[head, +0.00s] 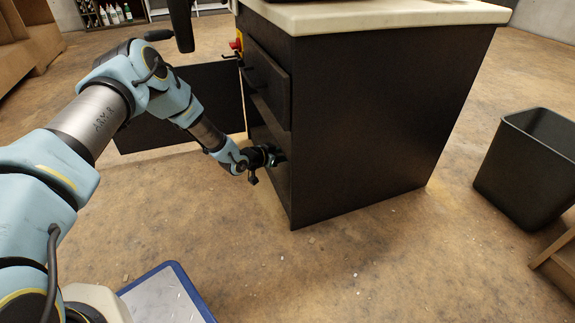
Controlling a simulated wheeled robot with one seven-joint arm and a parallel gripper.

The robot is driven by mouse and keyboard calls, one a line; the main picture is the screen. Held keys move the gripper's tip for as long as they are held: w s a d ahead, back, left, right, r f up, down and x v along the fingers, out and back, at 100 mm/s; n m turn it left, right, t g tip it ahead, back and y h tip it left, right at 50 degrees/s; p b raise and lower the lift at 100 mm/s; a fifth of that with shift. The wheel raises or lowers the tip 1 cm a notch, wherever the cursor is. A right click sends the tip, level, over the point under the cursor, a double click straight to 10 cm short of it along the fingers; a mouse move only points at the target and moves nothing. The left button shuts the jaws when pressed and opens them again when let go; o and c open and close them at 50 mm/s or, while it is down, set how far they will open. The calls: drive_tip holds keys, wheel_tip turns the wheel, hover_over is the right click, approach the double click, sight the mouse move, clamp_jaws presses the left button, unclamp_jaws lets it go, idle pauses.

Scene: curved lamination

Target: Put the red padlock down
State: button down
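My arm reaches from the left to the front of a dark cabinet (375,120) with a pale worktop (370,14). My gripper (277,158) is at the cabinet's open lower compartment, its end partly inside and hidden by the side panel. Its fingers are too small and dark to tell whether they are open or shut. I cannot make out a red padlock at the gripper. A small red and yellow item (237,43) is on the cabinet's front near the top; I cannot tell what it is.
A dark open door panel (185,105) stands out left of the cabinet, behind my arm. A drawer front (267,85) sits above the compartment. A black bin (530,165) stands at right. Bottles (112,14) stand at the back.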

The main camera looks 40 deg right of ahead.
sight(288, 169)
wheel_tip(288, 169, down, 4)
drive_tip(key=shift+b, duration=1.05)
drive_tip(key=shift+d+b, duration=0.15)
drive_tip(key=shift+b, duration=0.15)
drive_tip(key=shift+r, duration=0.1)
drive_tip(key=shift+f, duration=0.25)
drive_tip(key=shift+c, duration=1.7)
unclamp_jaws()
